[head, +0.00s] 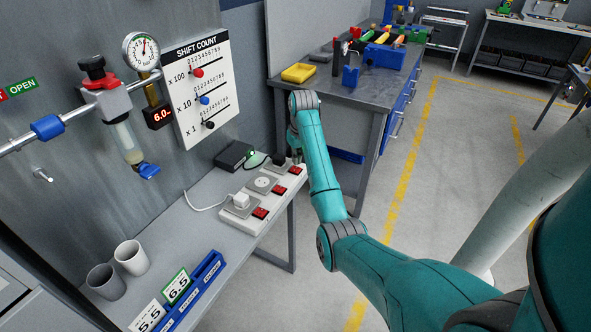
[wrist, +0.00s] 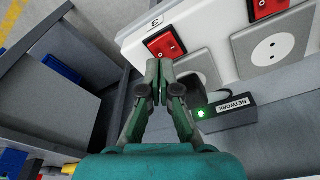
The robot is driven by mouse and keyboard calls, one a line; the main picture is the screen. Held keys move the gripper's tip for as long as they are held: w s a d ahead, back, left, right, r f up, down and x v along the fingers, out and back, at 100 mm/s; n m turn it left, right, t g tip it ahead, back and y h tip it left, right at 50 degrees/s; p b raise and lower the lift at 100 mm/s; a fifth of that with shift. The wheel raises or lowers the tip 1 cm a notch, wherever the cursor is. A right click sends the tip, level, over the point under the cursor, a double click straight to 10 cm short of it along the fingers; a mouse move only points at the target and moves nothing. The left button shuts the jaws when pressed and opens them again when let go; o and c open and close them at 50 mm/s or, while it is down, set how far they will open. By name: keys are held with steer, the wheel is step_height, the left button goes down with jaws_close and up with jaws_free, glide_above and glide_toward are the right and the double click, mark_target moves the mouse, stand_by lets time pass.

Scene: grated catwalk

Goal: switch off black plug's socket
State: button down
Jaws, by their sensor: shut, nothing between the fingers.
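The white power strip (head: 254,222) lies on the grey bench with three sockets in a row, each with a red rocker switch beside it. My gripper also shows in the wrist view (wrist: 159,66), shut and empty, close to this switch. I cannot tell whether the fingertips touch it.
The middle socket (wrist: 266,48) is empty, with its red switch (head: 280,190) beside it. A white plug (head: 241,201) fills the near socket. A black network box (wrist: 230,112) with a green light stands behind the strip. Cups (head: 131,257) stand near left.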

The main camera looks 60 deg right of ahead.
mark_target(295, 170)
steer(key=shift+f, duration=1.25)
stand_by(1.1)
